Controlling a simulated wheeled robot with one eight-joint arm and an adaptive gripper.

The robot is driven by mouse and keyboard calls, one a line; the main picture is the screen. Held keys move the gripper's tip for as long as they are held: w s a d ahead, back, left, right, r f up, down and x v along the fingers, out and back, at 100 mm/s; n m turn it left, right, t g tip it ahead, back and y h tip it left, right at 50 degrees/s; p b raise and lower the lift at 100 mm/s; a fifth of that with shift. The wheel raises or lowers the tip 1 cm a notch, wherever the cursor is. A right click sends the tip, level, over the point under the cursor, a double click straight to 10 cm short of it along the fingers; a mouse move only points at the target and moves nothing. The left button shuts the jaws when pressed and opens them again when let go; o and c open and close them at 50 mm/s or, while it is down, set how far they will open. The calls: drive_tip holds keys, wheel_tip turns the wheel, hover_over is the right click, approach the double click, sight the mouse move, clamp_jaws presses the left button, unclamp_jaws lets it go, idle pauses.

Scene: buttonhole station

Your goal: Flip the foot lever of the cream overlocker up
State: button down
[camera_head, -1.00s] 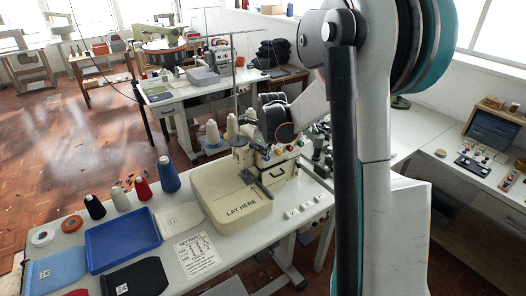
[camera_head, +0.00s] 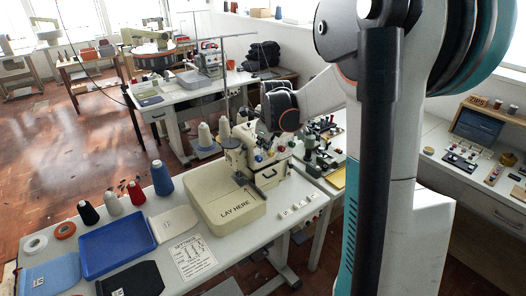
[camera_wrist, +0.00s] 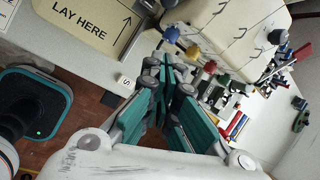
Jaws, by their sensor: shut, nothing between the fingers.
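The cream overlocker (camera_head: 236,158) stands on the white table, with coloured knobs on its front and the cream LAY HERE plate (camera_head: 222,208) beside it. In the wrist view its cream body (camera_wrist: 228,28) fills the top, with blue, yellow and red knobs along its edge. My gripper (camera_wrist: 165,66) is shut and empty, its teal fingers pointing toward the machine's front near the knobs. I cannot tell whether it touches the machine. In the head view my wrist is above the machine, and the fingertips are not clear. I cannot make out the foot lever for certain.
Thread cones, a blue tray (camera_head: 117,243) and a settings card (camera_head: 190,257) lie on the table's left. Small labelled tiles line its front right edge. A green machine (camera_head: 312,150) and loose tools stand right of the overlocker.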

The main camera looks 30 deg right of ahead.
drive_tip(key=shift+w+v, duration=0.25)
drive_tip(key=shift+v, duration=1.3)
drive_tip(key=shift+w, duration=0.1)
